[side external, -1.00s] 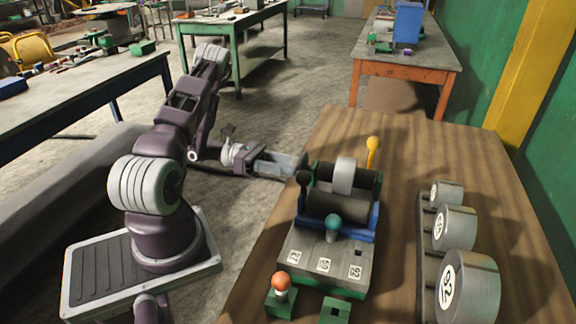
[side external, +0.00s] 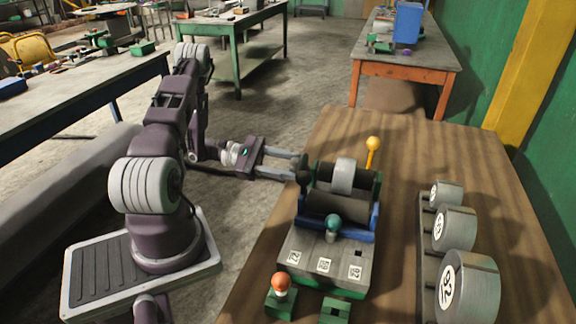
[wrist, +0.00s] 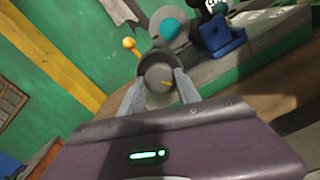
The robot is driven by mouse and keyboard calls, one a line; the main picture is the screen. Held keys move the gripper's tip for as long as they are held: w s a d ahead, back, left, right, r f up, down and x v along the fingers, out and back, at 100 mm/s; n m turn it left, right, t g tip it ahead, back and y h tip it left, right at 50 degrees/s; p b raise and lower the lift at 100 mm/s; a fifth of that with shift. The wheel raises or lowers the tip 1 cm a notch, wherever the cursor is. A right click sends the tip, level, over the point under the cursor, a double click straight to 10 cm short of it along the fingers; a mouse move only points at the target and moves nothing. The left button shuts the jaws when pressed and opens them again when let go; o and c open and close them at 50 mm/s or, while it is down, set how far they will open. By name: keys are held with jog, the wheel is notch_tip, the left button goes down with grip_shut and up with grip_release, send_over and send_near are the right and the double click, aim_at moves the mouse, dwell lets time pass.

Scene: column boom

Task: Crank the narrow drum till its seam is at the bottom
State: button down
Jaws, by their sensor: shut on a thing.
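The drum machine stands on the wooden table, with dark wide rollers (side external: 337,207) and a narrow pale grey drum (side external: 344,176) between its blue side frames. No seam can be made out on the narrow drum in the side view. A dark crank knob (side external: 303,180) sits at the machine's left side. My gripper (side external: 301,168) reaches in from the left and is shut on the crank part there.
A yellow-knobbed lever (side external: 373,145) rises behind the drums, and a teal knob (side external: 333,223) stands in front. An orange knob (side external: 281,281) is near the front edge. Several numbered grey cylinders (side external: 455,229) sit in a rack at right. The table between is clear.

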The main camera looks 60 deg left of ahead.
jog(key=m, duration=1.3)
jog(key=shift+a+r+m, duration=0.15)
jog(key=shift+m, duration=0.55)
jog(key=c, duration=0.9)
grip_release()
jog(key=shift+o, duration=0.2)
jog(key=v, duration=0.7)
jog(key=shift+r, duration=0.1)
